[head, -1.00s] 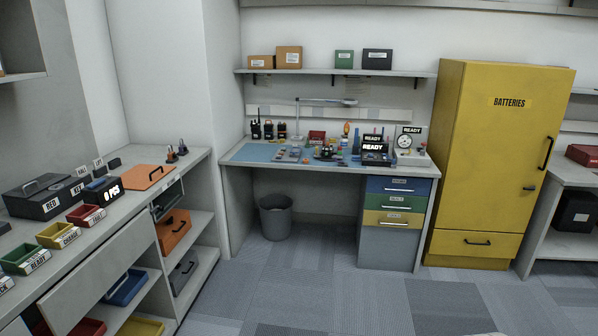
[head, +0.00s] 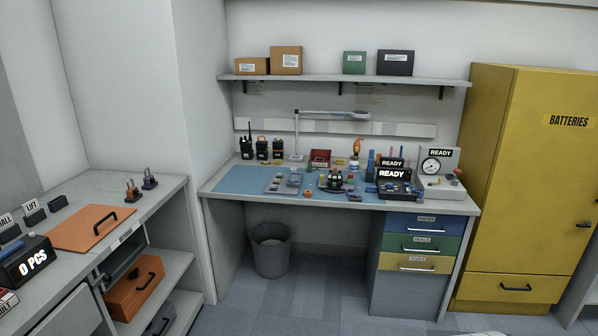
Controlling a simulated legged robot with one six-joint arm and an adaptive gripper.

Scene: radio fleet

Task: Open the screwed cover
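No screwed cover can be made out at this distance. The workbench (head: 232,199) stands ahead against the back wall with a blue mat (head: 240,180) on it. A small dark device (head: 336,183) sits near the middle of the bench among small parts too small to tell apart. Several dark handheld radios, one of them a radio with orange on it (head: 278,149), stand upright at the back left. A black unit reading READY (head: 393,180) and a gauge unit (head: 438,168) stand at the right. My gripper is not in view.
A yellow batteries cabinet (head: 520,200) stands right of the bench. A grey bin (head: 271,250) is under the bench, left of the drawers (head: 415,244). A side counter (head: 160,200) with an orange panel (head: 92,227) runs along the left. The floor ahead is clear.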

